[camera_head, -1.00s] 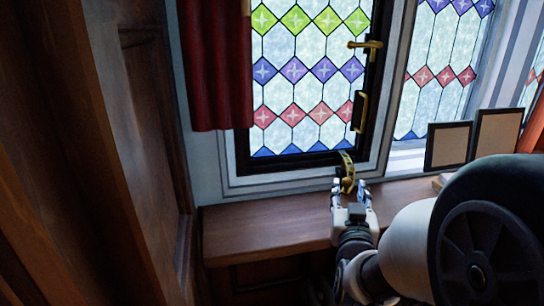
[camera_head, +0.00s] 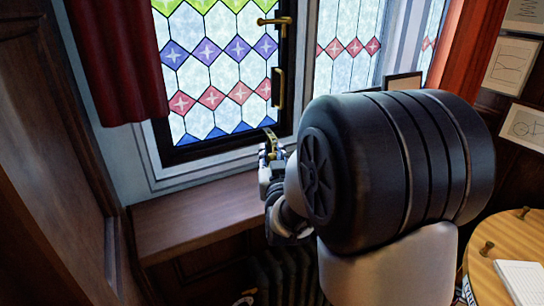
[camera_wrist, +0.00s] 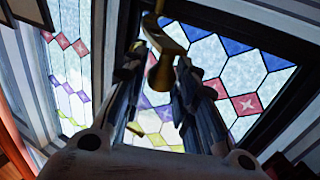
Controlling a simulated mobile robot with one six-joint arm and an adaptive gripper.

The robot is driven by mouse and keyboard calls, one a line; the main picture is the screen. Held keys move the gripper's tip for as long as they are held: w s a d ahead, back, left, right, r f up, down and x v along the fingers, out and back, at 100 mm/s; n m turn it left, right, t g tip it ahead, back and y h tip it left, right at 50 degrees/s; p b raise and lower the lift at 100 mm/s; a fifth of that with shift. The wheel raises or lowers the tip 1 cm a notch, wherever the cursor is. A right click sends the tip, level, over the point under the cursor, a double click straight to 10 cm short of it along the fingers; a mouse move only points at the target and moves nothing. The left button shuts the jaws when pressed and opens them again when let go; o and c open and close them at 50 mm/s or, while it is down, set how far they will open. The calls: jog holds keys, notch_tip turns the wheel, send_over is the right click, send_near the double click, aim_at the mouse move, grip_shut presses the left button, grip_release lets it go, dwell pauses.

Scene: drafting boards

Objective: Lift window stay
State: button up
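The window stay (camera_head: 270,138) is a curved brass piece at the lower right corner of the dark leaded window's frame. In the wrist view the brass stay (camera_wrist: 164,72) shows between the upper ends of my two fingers. My gripper (camera_head: 271,158) is at the stay, just above the wooden sill. In the wrist view my gripper (camera_wrist: 157,88) has its fingers apart, one on each side of the stay, with light showing between them. I cannot tell whether either finger touches it. My arm hides part of the sill in the head view.
A brass handle (camera_head: 275,21) and a dark-backed pull (camera_head: 278,87) are higher on the window frame. A red curtain (camera_head: 117,60) hangs at left. A picture frame (camera_head: 403,82) stands behind my arm. The wooden sill (camera_head: 195,212) is clear at left. A round table (camera_head: 492,248) is at right.

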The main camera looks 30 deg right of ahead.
grip_shut()
jog(key=shift+w, duration=0.1)
jog(key=r+p, duration=0.2)
jog(key=w+r+g+p, duration=0.1)
jog(key=r+p, duration=0.1)
jog(key=p, duration=0.1)
jog(key=r+n+g+p, duration=0.1)
jog(key=r+p, duration=0.1)
jog(key=p, duration=0.1)
jog(key=shift+w+y, duration=0.35)
jog(key=shift+y, duration=0.05)
jog(key=r+p, duration=0.1)
jog(key=p, duration=0.1)
jog(key=w+r+g+p, duration=0.1)
jog(key=p, duration=0.2)
jog(key=w+r+g+p, duration=0.1)
jog(key=p, duration=0.1)
jog(key=shift+r+n+y, duration=0.15)
jog(key=shift+n+y, duration=0.15)
grip_release()
jog(key=shift+o, duration=1.3)
jog(key=shift+s+a, duration=0.1)
jog(key=shift+s, duration=0.15)
jog(key=shift+o, duration=0.6)
jog(key=shift+w, duration=0.15)
